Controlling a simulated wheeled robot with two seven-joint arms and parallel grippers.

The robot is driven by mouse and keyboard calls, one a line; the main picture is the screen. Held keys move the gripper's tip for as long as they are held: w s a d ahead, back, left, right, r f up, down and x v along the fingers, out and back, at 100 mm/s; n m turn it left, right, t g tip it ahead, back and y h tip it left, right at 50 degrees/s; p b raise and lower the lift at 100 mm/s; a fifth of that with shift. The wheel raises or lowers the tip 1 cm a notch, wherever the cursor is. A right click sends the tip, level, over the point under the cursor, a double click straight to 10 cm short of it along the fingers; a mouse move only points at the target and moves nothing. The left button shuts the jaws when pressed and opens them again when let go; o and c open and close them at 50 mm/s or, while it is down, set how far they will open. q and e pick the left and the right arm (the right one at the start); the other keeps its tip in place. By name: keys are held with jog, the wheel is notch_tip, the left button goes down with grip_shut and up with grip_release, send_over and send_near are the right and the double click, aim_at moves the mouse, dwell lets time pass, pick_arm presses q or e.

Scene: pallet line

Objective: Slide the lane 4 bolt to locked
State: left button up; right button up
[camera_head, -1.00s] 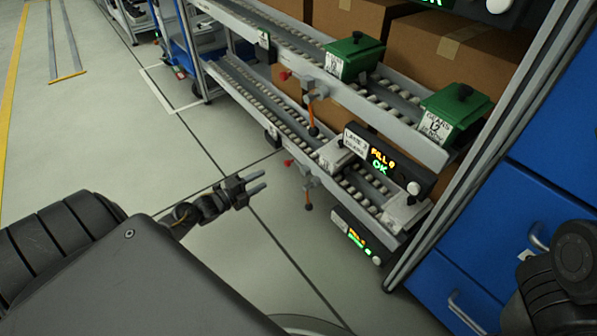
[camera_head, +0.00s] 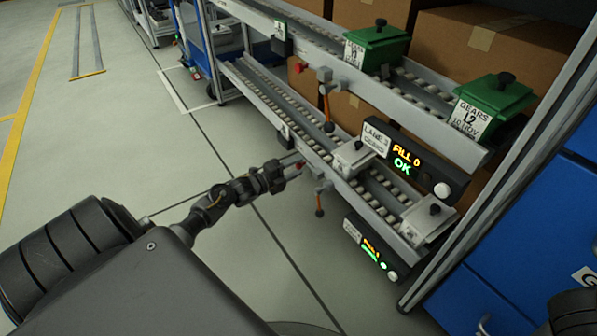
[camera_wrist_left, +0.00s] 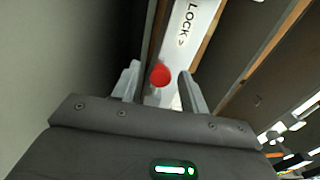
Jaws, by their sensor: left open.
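My left gripper (camera_head: 295,164) is open at the side of the lower roller lane (camera_head: 250,95). A red bolt knob (camera_wrist_left: 160,75) sits between its two fingertips in the left wrist view, with visible gaps on both sides. The knob is on a pale strip (camera_wrist_left: 182,50) printed "LOCK >", with the arrow pointing away from the knob. In the head view the red knob (camera_head: 299,165) is small and partly hidden by the fingers. I cannot read a lane 4 label beside it. My right gripper is out of view.
An orange-handled lever (camera_head: 319,200) hangs right of the gripper. Another red knob (camera_head: 302,67) and lever (camera_head: 326,105) are on the upper lane. The lane 3 display (camera_head: 405,160) and a lower display (camera_head: 370,250) stand to the right. Floor on the left is clear.

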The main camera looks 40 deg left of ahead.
pick_arm(q)
jog(key=shift+x, duration=0.8)
jog(key=shift+c, duration=0.4)
grip_shut()
